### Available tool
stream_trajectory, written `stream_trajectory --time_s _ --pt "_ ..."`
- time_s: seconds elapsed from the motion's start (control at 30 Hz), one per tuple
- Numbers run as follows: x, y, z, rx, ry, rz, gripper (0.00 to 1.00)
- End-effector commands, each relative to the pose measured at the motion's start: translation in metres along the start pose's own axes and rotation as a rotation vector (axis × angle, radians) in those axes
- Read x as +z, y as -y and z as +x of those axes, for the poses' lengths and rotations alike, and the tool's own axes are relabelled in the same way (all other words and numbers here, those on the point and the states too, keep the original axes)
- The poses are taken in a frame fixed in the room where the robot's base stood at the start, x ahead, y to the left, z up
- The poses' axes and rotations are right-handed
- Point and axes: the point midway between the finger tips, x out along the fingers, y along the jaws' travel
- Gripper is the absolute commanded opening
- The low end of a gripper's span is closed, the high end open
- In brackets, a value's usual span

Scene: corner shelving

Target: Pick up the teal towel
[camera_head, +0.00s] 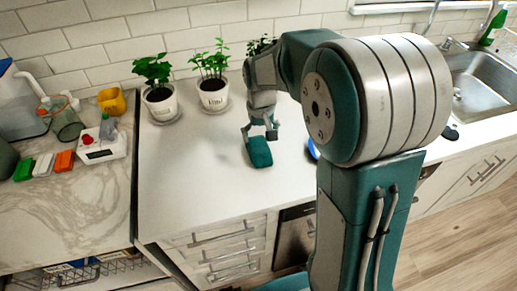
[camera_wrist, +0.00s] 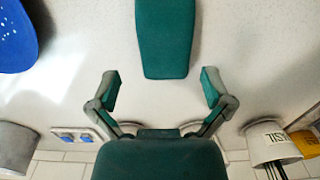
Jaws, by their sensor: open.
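The teal towel (camera_head: 260,153) lies as a small folded block on the white counter, in front of the potted plants. In the wrist view the towel (camera_wrist: 164,38) is at the top middle, with its near end about level with the fingertips. My gripper (camera_head: 259,133) is just above and behind the towel's far end in the head view. In the wrist view my gripper (camera_wrist: 160,90) has its two fingers spread wide and nothing between them. I cannot tell the exact height of the fingers above the counter.
A blue item (camera_head: 313,149), partly hidden by my arm, sits right of the towel. Potted plants (camera_head: 160,102) (camera_head: 213,98) stand along the tiled wall. Left on the marble counter are a red-and-white device (camera_head: 99,145) and a yellow cup (camera_head: 112,102). Counter left of the towel is clear.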

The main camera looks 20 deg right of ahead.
Motion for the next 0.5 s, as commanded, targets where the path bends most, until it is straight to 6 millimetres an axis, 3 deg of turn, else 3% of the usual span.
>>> stream_trajectory --time_s 0.3,0.5 --pt "0.0 0.005 0.045 0.002 0.005 -0.001 1.0" --pt "-0.001 0.005 0.052 0.002 0.0 -0.001 1.0"
